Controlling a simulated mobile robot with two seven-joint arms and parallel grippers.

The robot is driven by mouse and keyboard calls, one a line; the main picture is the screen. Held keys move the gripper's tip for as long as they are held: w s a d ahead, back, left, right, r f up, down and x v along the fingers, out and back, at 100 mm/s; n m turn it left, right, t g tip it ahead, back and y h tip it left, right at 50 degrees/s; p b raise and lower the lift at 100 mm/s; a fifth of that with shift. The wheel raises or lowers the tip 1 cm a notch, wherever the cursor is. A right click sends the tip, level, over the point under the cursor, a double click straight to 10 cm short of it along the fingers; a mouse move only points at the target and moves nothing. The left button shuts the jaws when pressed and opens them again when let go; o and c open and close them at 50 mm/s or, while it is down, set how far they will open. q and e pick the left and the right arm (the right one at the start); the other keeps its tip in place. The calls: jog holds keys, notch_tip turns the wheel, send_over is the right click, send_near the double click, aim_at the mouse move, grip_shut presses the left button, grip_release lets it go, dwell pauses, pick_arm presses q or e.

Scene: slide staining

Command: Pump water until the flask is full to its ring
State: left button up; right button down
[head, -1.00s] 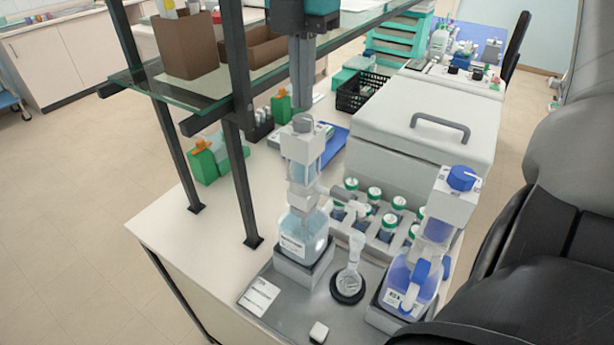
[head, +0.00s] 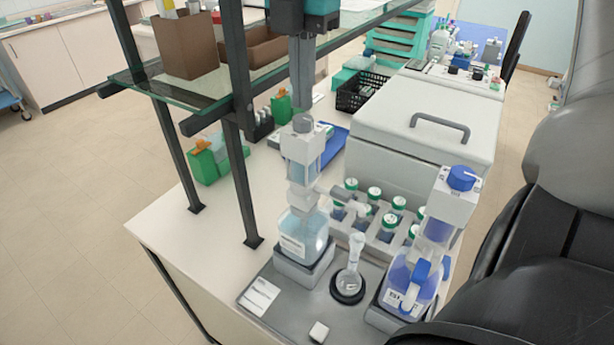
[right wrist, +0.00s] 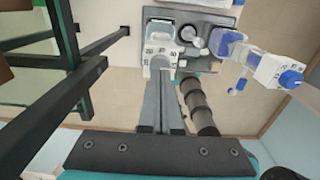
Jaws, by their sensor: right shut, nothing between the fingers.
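My right gripper (head: 302,112) reaches down from the top of the head view, with its fingers together and empty. Its tips are at the grey knob on the clear-water dispenser (head: 302,150); I cannot tell whether they touch it. In the right wrist view the shut fingers (right wrist: 162,72) are over the same dispenser (right wrist: 158,42). The dispenser sits on a bottle of clear liquid (head: 303,235), its spout (head: 348,203) pointing right, above the flask. The small clear flask (head: 352,262) stands upright in a black ring base (head: 347,289). Its ring and liquid level are too small to make out. My left gripper is out of view.
A blue-liquid dispenser bottle (head: 408,280) stands right of the flask. Behind are several green-capped bottles in a rack (head: 384,236) and a large white lidded box (head: 420,125). A glass shelf (head: 160,85) on dark posts is at left. A small white block (head: 319,331) lies in front.

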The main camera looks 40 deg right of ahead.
aim_at(303, 119)
jog(key=shift+f, duration=0.15)
jog(key=shift+f+b, duration=2.7)
jog(key=shift+f, duration=0.1)
jog(key=shift+s+f, duration=0.1)
jog(key=shift+r+p, duration=1.9)
jog(key=shift+r, duration=1.15)
jog(key=shift+f, duration=0.2)
jog(key=shift+f+b, duration=2.6)
jog(key=shift+f, duration=0.25)
